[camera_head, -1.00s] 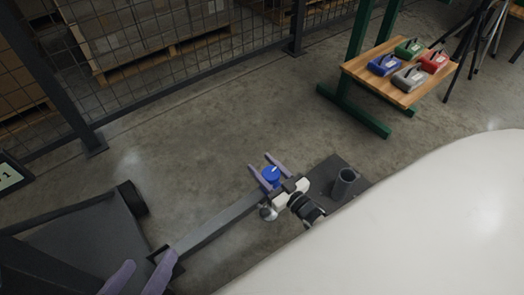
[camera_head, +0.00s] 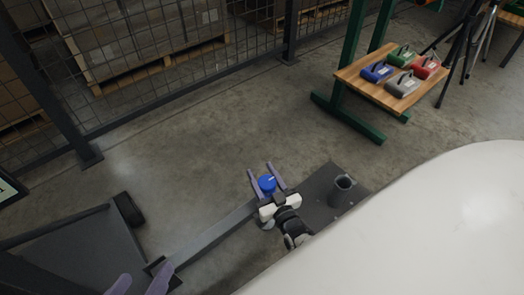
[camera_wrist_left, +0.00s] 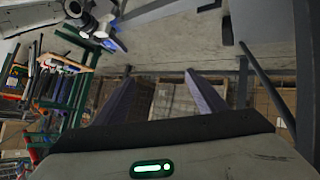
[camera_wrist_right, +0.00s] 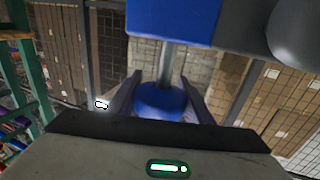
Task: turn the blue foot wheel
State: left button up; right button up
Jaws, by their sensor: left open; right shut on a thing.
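The blue foot wheel (camera_head: 267,184) is a small round knob with a pale mark on top, near the end of a dark grey beam (camera_head: 215,238). My right gripper (camera_head: 267,172) has its two purple fingers on either side of the wheel and is shut on it. In the right wrist view the wheel (camera_wrist_right: 160,101) sits between the fingers on a grey stem, below a larger blue block (camera_wrist_right: 172,20). My left gripper (camera_head: 140,281) is at the bottom left of the head view, open and empty, apart from the wheel. Its spread fingers also show in the left wrist view (camera_wrist_left: 158,88).
A dark plate with an upright grey tube (camera_head: 341,190) lies right of the wheel. A large white surface (camera_head: 420,225) fills the lower right. A green-legged bench (camera_head: 350,75) holds several coloured cases. Mesh fencing (camera_head: 110,60) stands behind. The concrete floor between is clear.

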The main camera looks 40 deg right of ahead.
jog(key=o, duration=1)
jog(key=shift+o, duration=0.2)
pick_arm(q)
jog(key=shift+r, duration=0.1)
pick_arm(e)
jog(key=shift+r+p, duration=0.3)
jog(key=shift+r, duration=0.05)
pick_arm(q)
jog(key=shift+s+a+f+g+y+p, duration=0.2)
jog(key=shift+a+f+y+p, duration=0.2)
jog(key=shift+a+p, duration=0.55)
jog(key=shift+s+a+f+g+y+p, duration=0.1)
jog(key=shift+s+a+f+y+p, duration=0.25)
jog(key=shift+p, duration=1.1)
jog(key=shift+s+a+f+g+y+p, duration=0.1)
jog(key=shift+a+f+y+p, duration=0.4)
jog(key=shift+a+p, duration=0.55)
pick_arm(e)
notch_tip(320, 180, up, 9)
jog(key=shift+r, duration=0.15)
pick_arm(q)
jog(key=shift+d, duration=0.2)
